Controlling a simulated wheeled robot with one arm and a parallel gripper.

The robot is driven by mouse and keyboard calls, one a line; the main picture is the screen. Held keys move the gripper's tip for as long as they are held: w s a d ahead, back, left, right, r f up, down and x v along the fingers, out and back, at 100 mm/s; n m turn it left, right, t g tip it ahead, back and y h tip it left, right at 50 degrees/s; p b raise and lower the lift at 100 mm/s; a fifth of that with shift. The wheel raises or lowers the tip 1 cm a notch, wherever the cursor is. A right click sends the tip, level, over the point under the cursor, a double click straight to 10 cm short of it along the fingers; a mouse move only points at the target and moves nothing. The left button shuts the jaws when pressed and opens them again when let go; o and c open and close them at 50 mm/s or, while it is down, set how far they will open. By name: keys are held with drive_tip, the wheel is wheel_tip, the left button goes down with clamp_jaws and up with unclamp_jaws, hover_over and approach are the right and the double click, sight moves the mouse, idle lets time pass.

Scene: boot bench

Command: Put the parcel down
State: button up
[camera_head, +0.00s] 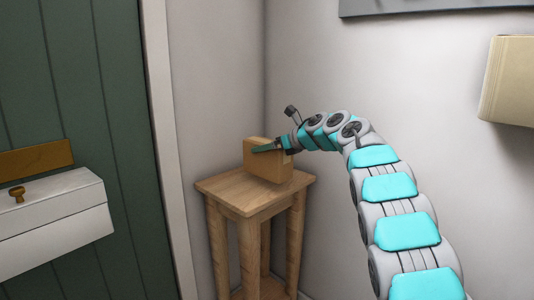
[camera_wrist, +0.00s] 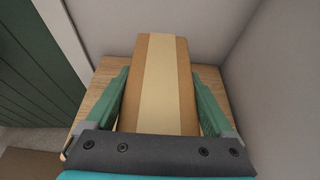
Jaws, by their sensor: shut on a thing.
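The parcel (camera_head: 266,166) is a brown cardboard box on top of a small wooden stool (camera_head: 222,190) in the corner. In the wrist view the parcel (camera_wrist: 158,85) shows a paler tape strip along its top. My gripper (camera_head: 268,148) is shut on the parcel, with a green finger on each side of it; the fingers also show in the wrist view (camera_wrist: 160,95). The parcel looks upright and appears to touch the stool top (camera_wrist: 99,88). Its underside is hidden, so I cannot tell for sure that it bears on the stool.
A green panelled door (camera_head: 110,120) with a white frame (camera_head: 166,140) stands left of the stool. A white box-like unit with a brass knob (camera_head: 50,214) is at the left. A cream box-shaped thing (camera_head: 510,80) is on the right wall. Walls close in behind the stool.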

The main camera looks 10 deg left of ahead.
drive_tip(key=shift+w+a, duration=0.15)
drive_tip(key=shift+w, duration=0.45)
drive_tip(key=shift+f+b, duration=0.35)
drive_tip(key=shift+f, duration=1.45)
drive_tip(key=shift+f, duration=0.2)
drive_tip(key=o, duration=1.6)
drive_tip(key=shift+r, duration=0.2)
drive_tip(key=b+v, duration=0.2)
drive_tip(key=v, duration=1)
drive_tip(key=shift+r, duration=0.1)
